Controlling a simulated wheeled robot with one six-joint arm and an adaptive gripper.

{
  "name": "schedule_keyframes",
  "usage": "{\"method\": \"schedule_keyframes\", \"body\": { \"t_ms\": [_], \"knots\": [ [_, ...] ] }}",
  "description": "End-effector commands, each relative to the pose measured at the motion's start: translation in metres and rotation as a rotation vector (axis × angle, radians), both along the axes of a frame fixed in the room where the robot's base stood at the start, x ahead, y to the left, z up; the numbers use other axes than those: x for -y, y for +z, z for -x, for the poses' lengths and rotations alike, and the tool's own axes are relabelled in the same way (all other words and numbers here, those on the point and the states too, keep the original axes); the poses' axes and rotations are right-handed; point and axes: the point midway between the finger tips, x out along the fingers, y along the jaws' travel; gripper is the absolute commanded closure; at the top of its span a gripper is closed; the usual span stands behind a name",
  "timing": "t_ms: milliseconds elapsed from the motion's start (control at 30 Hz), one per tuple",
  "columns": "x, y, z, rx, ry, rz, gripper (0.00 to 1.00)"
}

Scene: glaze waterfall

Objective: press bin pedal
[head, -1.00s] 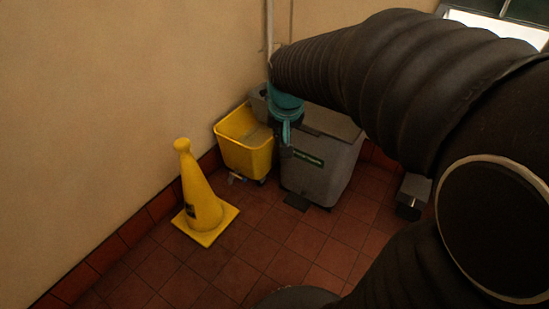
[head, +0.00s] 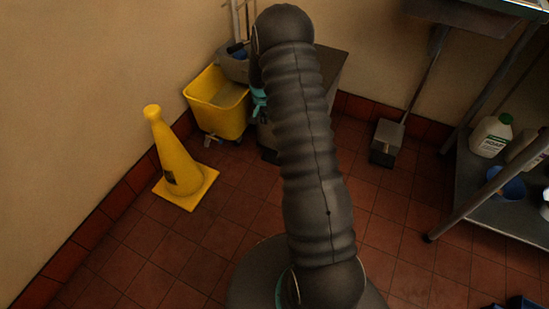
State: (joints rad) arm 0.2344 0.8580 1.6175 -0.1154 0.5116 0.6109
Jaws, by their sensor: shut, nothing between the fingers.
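The grey bin (head: 331,68) stands against the back wall, mostly hidden behind my arm in the head view. Its dark pedal (head: 269,156) shows low at the floor, just left of my arm, and part of it may be covered. My gripper (head: 258,106) is the teal piece at the bin's left front, above the pedal and apart from it. It is partly hidden by my arm. Its fingers are shut and hold nothing.
A yellow mop bucket (head: 217,112) stands left of the bin. A yellow cone (head: 177,160) is nearer, by the left wall. Red tiled floor between is clear.

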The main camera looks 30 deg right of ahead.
Motion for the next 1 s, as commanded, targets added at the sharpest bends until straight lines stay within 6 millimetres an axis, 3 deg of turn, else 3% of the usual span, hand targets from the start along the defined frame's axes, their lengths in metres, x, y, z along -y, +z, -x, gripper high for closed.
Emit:
{"method": "schedule_keyframes", "body": {
  "t_ms": [33, 200, 400, 567, 1000],
  "knots": [
    [0.006, -0.029, 0.0, -0.016, -0.022, -0.006, 1.0],
    [0.021, -0.103, 0.001, -0.042, -0.092, -0.017, 1.0],
    [0.03, -0.16, 0.008, -0.059, -0.146, -0.026, 1.0],
    [0.032, -0.176, 0.011, -0.064, -0.161, -0.029, 1.0],
    [0.032, -0.18, 0.011, -0.065, -0.161, -0.029, 1.0]
  ]
}}
